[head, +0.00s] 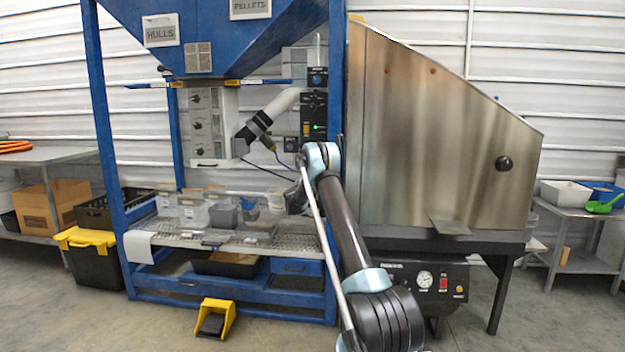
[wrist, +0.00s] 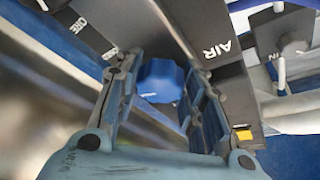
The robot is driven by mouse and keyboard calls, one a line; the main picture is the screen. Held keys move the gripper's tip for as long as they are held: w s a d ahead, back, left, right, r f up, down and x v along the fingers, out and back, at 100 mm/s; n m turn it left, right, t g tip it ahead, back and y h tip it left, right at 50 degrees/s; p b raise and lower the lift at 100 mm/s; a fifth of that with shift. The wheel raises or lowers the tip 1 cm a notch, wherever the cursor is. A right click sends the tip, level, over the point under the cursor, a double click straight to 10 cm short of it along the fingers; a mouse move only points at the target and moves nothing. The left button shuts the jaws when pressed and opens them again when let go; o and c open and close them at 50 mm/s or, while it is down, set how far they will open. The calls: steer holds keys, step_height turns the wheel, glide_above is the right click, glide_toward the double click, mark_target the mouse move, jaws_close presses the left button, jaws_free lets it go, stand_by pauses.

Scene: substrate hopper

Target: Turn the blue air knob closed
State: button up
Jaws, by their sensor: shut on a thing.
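The blue air knob (wrist: 160,80) is in the upper middle of the wrist view, under a dark panel marked AIR (wrist: 213,48). My gripper (wrist: 160,74) has one finger on each side of the knob and is shut on it. The fingers hide part of the knob's sides. In the head view my arm reaches toward the blue hopper frame, and I cannot make out the gripped knob there.
A grey knob (wrist: 293,47) marked IN is close by on the right in the wrist view. The blue frame post (head: 336,120) and the large steel housing (head: 440,130) stand close to my arm. Several clear containers stand on the mesh bench (head: 280,243).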

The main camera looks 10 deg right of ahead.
steer(key=m+g, duration=0.1)
steer(key=m, duration=0.2)
steer(key=m+g, duration=0.1)
steer(key=m, duration=0.2)
steer(key=shift+s+d+f+m+g+h, duration=0.1)
steer(key=shift+d+f+m+g+h, duration=0.1)
steer(key=shift+m+g+h, duration=0.2)
stand_by(0.3)
steer(key=o, duration=1.1)
steer(key=shift+a, duration=0.15)
steer(key=shift+s+a, duration=0.15)
steer(key=shift+s, duration=0.05)
steer(key=v, duration=1.1)
steer(key=shift+s, duration=0.15)
steer(key=shift+r, duration=0.1)
